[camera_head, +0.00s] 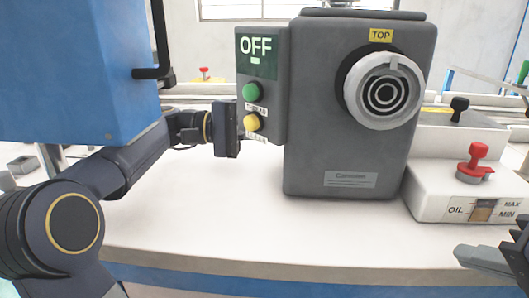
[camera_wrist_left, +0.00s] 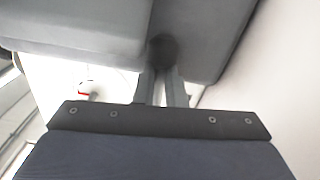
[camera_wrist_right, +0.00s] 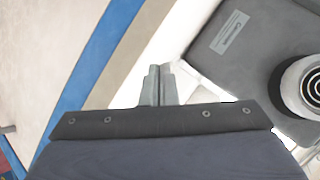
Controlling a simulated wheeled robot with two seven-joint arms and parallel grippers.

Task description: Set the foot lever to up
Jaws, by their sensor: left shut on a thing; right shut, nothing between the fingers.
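My left gripper (camera_head: 240,133) reaches from the left to beside the control box (camera_head: 262,85), its fingertips largely hidden in the head view. In the left wrist view, its fingers (camera_wrist_left: 163,88) are closed at a dark round knob (camera_wrist_left: 163,49) between two grey bodies. This knob appears to be the end of the foot lever; the rest of the lever is hidden, and its setting cannot be read. My right gripper (camera_head: 485,260) is shut and empty at the lower right, over the table's front; its closed fingers (camera_wrist_right: 158,85) also show in the right wrist view.
The grey machine head (camera_head: 340,110) carries a dial (camera_head: 383,90) marked TOP. The control box reads OFF, with green (camera_head: 250,91) and yellow (camera_head: 251,122) buttons. A red knob (camera_head: 476,155) stands on the white oil base. A blue panel (camera_head: 75,70) fills the upper left. The white tabletop (camera_head: 230,220) is clear in front.

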